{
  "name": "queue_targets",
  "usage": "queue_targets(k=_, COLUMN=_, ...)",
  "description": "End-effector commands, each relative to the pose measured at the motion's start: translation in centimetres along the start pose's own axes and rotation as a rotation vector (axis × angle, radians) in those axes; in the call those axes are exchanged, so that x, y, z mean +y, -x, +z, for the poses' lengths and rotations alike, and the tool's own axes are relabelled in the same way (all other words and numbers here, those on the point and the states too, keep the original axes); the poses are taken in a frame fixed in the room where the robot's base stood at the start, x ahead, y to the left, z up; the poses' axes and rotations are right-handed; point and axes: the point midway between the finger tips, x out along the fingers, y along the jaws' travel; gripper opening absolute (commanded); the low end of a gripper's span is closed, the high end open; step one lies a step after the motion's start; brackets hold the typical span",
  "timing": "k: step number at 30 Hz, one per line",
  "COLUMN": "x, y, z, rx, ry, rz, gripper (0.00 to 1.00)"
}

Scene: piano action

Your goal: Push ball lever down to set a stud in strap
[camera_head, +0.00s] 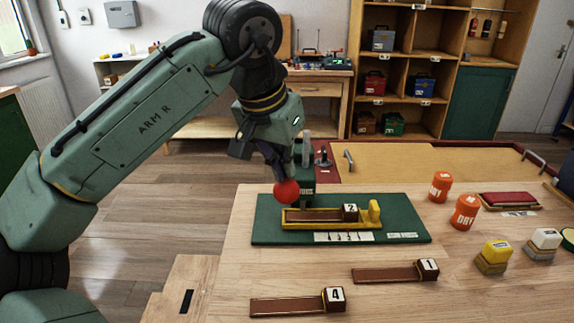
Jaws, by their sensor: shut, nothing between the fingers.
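A red ball (287,191) on the lever of a dark green stud press (306,188) stands at the back of the green mat (414,229). My gripper (277,172) is shut and empty, with its fingertips just above the ball's upper left side. I cannot tell whether they touch it. In front of the press a yellow holder (340,224) carries a brown strap (318,216) with a block marked 2 (350,212) at its right end. The press's lower working end is partly hidden behind the ball.
Straps with blocks marked 1 (428,270) and 4 (334,299) lie on the table front. Orange containers (465,212), a yellow-topped block (493,257) and a white-topped block (543,244) stand at right. The wood between mat and blocks is clear.

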Motion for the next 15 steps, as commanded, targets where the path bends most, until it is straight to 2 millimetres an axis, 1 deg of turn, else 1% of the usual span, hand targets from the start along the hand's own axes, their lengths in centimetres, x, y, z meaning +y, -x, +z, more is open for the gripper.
queue_targets(k=15, x=0.4, y=-1.4, z=1.4, rx=-0.001, ry=-0.001, rz=0.001, gripper=0.00)
